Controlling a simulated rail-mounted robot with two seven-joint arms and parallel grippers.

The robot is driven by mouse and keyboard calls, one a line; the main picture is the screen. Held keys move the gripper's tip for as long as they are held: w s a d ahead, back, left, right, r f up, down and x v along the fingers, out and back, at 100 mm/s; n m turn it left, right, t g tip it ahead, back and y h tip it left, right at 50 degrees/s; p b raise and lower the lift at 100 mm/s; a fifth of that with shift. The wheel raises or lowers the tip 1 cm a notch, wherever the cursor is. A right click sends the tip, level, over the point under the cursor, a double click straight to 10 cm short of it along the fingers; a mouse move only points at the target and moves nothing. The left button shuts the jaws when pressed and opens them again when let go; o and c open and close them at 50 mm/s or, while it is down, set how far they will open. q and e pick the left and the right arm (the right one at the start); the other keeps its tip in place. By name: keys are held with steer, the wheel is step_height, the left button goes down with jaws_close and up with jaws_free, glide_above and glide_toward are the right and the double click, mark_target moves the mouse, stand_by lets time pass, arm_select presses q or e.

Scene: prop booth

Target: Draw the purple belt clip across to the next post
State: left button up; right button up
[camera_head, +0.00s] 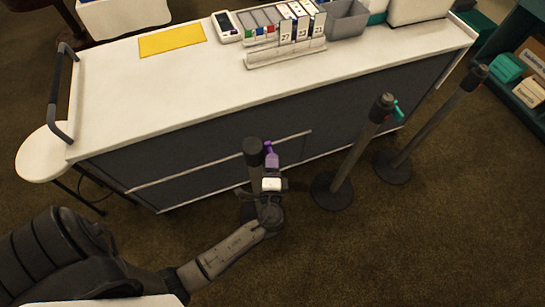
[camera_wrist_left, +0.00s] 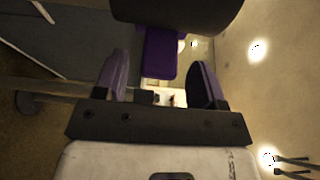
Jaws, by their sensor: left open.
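The purple belt clip (camera_head: 271,155) sits at the dark head (camera_head: 253,148) of the nearest post, beside the counter. It also shows in the left wrist view (camera_wrist_left: 160,52), hanging below the dark post head (camera_wrist_left: 178,12). My left gripper (camera_head: 271,173) is at this post, just in front of the clip. In the wrist view its two fingers stand apart, one on either side of the clip, with gaps visible. A second post (camera_head: 359,148) stands to the right with a teal clip (camera_head: 398,110) at its head. My right gripper is not in view.
A long white-topped counter (camera_head: 150,90) runs behind the first post. A third post (camera_head: 437,123) stands further right. The counter holds a yellow mat (camera_head: 172,40), a card rack (camera_head: 286,50) and a grey bin (camera_head: 347,20). The carpet (camera_head: 420,240) at lower right is clear.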

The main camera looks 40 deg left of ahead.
arm_select(q)
steer(key=shift+x, duration=1.3)
jaws_close()
